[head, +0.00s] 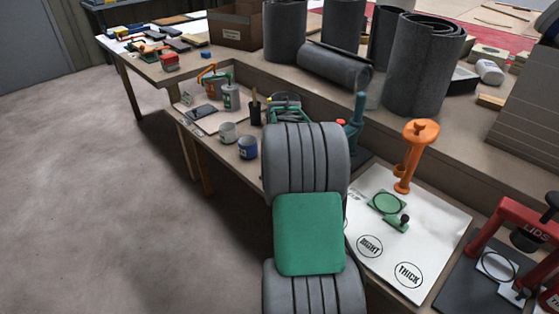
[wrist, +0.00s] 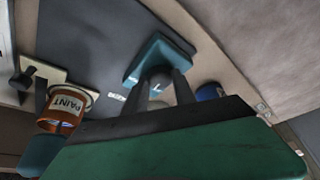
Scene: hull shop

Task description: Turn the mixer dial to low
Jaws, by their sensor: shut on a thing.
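My gripper (wrist: 160,88) shows in the wrist view with two dark fingers closed around a small grey, rounded dial (wrist: 158,84). The dial sits at a teal block (wrist: 150,60), which appears to be part of the mixer. A pale mark shows on the teal block by the fingers; I cannot read it surely, nor tell the dial's setting. In the head view a teal upright (head: 357,112) with a red knob stands just right of my arm and looks like the mixer. My arm hides my gripper and the dial there.
Grey rolls (head: 418,65) stand on the raised shelf behind. The floor at left is clear.

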